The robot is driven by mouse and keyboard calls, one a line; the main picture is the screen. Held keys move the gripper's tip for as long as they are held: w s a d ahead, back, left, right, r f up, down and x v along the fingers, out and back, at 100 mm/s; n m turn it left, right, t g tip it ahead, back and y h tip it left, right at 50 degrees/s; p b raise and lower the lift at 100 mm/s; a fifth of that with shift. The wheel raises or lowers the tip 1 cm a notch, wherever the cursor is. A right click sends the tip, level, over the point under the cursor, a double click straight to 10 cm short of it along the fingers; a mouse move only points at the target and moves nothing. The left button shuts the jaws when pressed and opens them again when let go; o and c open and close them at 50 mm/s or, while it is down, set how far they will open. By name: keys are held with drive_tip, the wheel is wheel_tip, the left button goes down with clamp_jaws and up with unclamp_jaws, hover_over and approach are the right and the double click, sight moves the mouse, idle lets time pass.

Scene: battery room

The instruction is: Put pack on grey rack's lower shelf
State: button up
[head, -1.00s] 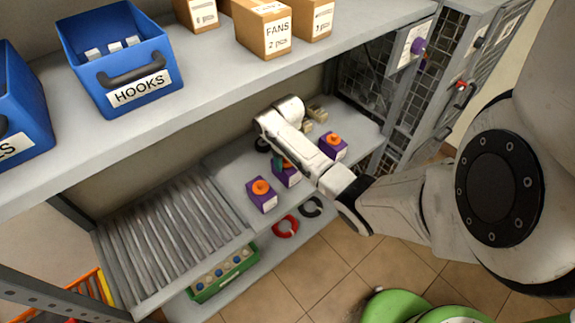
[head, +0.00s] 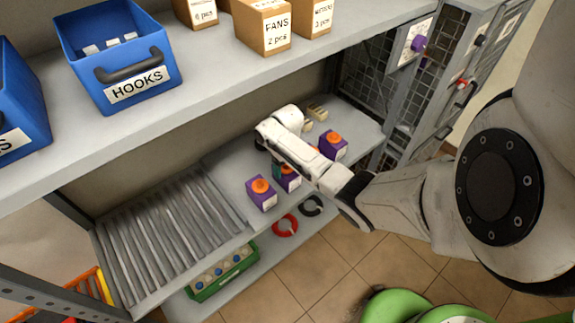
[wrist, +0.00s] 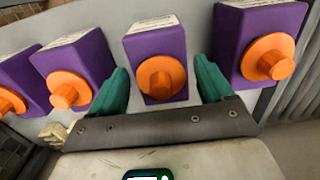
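Several purple packs with orange knobs stand in a row on the shelf below the blue bins. In the head view one pack (head: 262,200) stands in front of my gripper, another (head: 293,182) is partly covered by it, and one (head: 334,150) is beyond it. My gripper (wrist: 160,78) has green fingers set apart. In the wrist view a pack (wrist: 155,45) stands between them, with a gap showing on each side. Other packs stand to its left (wrist: 72,65) and right (wrist: 258,40). In the head view my wrist hides most of the gripper.
The grey rack's top shelf (head: 215,92) holds blue bins (head: 115,60) and cardboard boxes (head: 263,25). Rollers (head: 165,235) fill the left of the packs' shelf. Below are a green crate (head: 222,272), a red ring (head: 285,225) and a black ring (head: 312,206). A mesh cabinet (head: 425,70) stands right.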

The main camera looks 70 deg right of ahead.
drive_tip(key=shift+o, duration=0.9)
wheel_tip(320, 180, up, 12)
drive_tip(key=p, duration=0.1)
drive_tip(key=w+a+f+n+t+y, duration=0.1)
drive_tip(key=w+a, duration=0.1)
drive_tip(key=a, duration=0.9)
drive_tip(key=w+a+f+n, duration=0.2)
drive_tip(key=a, duration=0.9)
drive_tip(key=s+a+n, duration=0.1)
drive_tip(key=s+a, duration=0.6)
drive_tip(key=a, duration=0.2)
drive_tip(key=s+r+n+h, duration=0.1)
drive_tip(key=s+r+n, duration=0.1)
drive_tip(key=s, duration=0.6)
drive_tip(key=shift+s+a+r, duration=0.4)
drive_tip(key=shift+a+r, duration=0.05)
drive_tip(key=shift+r, duration=0.05)
